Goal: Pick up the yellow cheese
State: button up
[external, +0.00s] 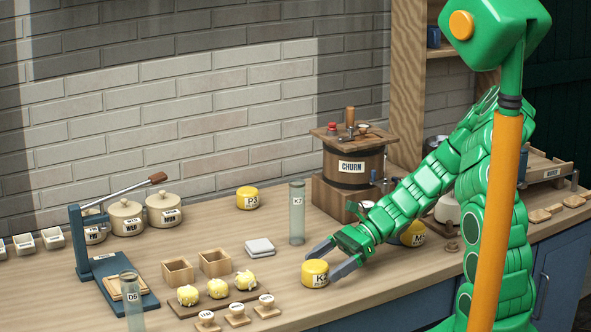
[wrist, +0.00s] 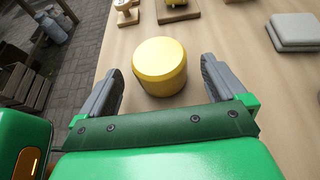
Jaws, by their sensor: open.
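A yellow cheese (external: 315,274), a short round cylinder with a label beginning with K, stands on the wooden counter near its front edge. In the wrist view the same cheese (wrist: 160,66) stands between my two grey fingers, with a gap on each side. My gripper (external: 332,258) is open and low over the counter, its fingers on either side of the cheese. It also shows in the wrist view (wrist: 162,82). Another yellow cheese labelled P3 (external: 248,198) stands near the wall. A third, labelled M-something (external: 413,234), is partly hidden behind my arm.
A tall glass cylinder labelled K7 (external: 297,213) stands behind my gripper. A wooden churn (external: 351,165) is at the back. Stacked white cloths (external: 260,247), wooden boxes (external: 215,262) and a board (external: 190,307) with yellow lumps lie left. Stamps (external: 267,308) line the front edge.

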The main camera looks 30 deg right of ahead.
aim_at(303, 280)
jog(key=shift+x, duration=1.9)
jog(key=shift+c, duration=0.2)
jog(key=c, duration=1.1)
